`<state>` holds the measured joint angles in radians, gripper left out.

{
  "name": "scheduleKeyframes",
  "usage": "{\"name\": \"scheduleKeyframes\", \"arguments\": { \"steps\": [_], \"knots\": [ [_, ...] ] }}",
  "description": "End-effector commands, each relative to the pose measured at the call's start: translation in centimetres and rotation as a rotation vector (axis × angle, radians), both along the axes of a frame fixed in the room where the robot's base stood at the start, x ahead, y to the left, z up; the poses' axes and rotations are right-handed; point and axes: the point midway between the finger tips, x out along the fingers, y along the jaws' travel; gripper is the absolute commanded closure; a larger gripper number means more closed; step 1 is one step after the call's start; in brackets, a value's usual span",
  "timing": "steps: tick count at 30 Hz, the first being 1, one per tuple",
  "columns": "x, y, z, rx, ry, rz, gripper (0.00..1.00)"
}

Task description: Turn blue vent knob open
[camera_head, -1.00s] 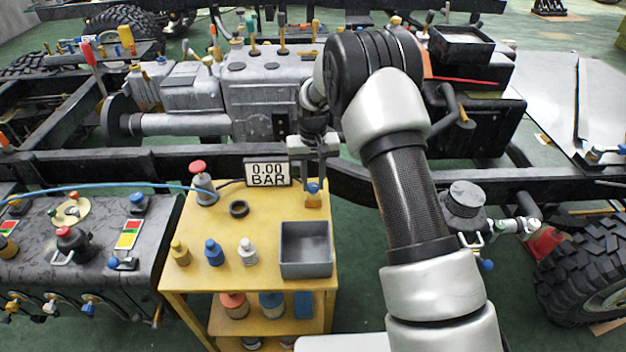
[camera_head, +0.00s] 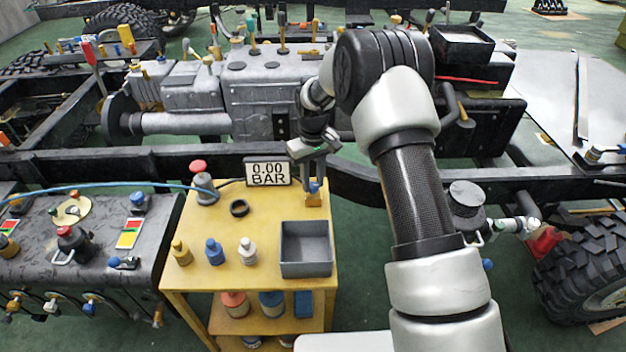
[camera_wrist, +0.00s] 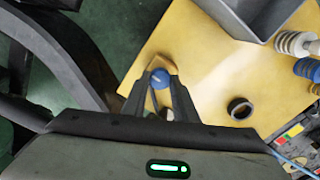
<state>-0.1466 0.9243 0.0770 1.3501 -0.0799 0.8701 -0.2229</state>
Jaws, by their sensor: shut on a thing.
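The blue vent knob (camera_head: 314,187) sits on a brass-coloured base (camera_head: 313,200) at the back right corner of the yellow cart top. In the wrist view the round blue knob (camera_wrist: 160,78) shows between the fingertips, with a pale mark on its top. My gripper (camera_head: 315,180) reaches down onto the knob from above and is shut on it. In the wrist view both fingers of my gripper (camera_wrist: 161,82) flank the knob. The fingers hide part of the knob in the head view.
A gauge display (camera_head: 268,173) reading 0.00 BAR stands left of the knob. A red-topped fitting (camera_head: 201,182), a black ring (camera_head: 239,208), several small coloured fittings and a grey bin (camera_head: 306,268) share the cart top (camera_head: 275,215). A dark chassis rail (camera_head: 220,160) runs behind.

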Motion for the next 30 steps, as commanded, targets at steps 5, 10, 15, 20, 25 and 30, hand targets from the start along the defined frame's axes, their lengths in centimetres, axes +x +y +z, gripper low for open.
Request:
{"name": "scheduleKeyframes", "arguments": {
  "steps": [5,10,15,20,25,30],
  "knots": [
    [0.0,0.0,0.0,0.0,-0.001,0.002,0.72],
    [0.0,0.0,0.0,-0.001,0.0,0.001,0.55],
    [0.0,0.0,0.0,-0.001,0.0,0.0,0.55],
    [0.1,0.0,0.7,0.0,-0.001,0.0,0.55],
    [0.1,0.0,3.7,0.001,-0.004,0.0,0.55],
    [0.1,0.0,8.0,0.0,-0.005,0.0,0.55]
  ]
}}
